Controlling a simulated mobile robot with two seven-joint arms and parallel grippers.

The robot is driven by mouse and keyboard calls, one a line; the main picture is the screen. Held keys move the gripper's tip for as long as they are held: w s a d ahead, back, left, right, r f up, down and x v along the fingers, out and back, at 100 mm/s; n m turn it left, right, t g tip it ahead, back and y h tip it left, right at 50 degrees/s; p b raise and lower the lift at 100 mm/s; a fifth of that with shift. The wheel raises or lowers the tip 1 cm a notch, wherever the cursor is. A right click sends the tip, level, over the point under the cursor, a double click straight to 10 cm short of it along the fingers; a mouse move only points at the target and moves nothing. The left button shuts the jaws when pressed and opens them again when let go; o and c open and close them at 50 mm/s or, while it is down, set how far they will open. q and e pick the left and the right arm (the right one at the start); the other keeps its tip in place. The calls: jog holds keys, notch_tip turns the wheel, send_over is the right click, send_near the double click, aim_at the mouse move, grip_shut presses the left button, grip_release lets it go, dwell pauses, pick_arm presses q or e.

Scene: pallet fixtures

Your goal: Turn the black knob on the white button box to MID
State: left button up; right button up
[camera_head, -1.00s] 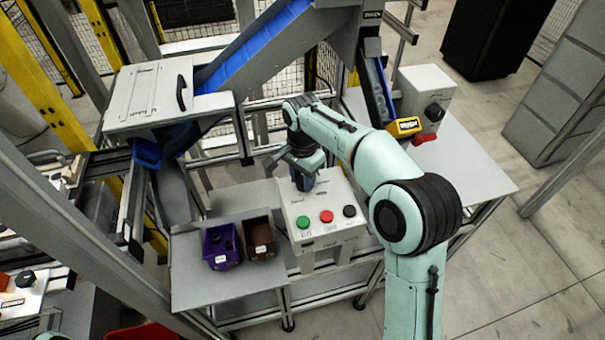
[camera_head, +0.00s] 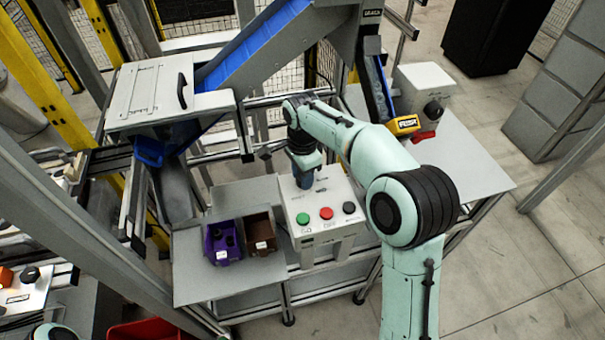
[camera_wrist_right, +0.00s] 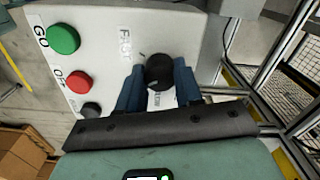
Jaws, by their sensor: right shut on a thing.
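The white button box (camera_head: 330,238) stands on the grey table, with a green, a red and a black button along its front. My right gripper (camera_head: 304,182) points down at the back left part of the box top. In the right wrist view the gripper's blue fingers (camera_wrist_right: 158,78) lie on both sides of the black knob (camera_wrist_right: 158,68) and are shut on it. A FAST label (camera_wrist_right: 125,43) is printed beside the knob, and another label is partly hidden between the fingers. I cannot read the knob's setting. My left gripper is not in view.
A purple bin (camera_head: 222,243) and a brown bin (camera_head: 261,234) stand left of the box. The table's right part (camera_head: 465,165) is clear.

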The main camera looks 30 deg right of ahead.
jog(key=o, duration=1)
jog(key=shift+o, duration=0.2)
jog(key=shift+r, duration=0.1)
pick_arm(q)
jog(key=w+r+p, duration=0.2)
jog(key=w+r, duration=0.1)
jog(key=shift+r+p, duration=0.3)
jog(key=shift+p, duration=0.05)
pick_arm(e)
notch_tip(320, 180, up, 13)
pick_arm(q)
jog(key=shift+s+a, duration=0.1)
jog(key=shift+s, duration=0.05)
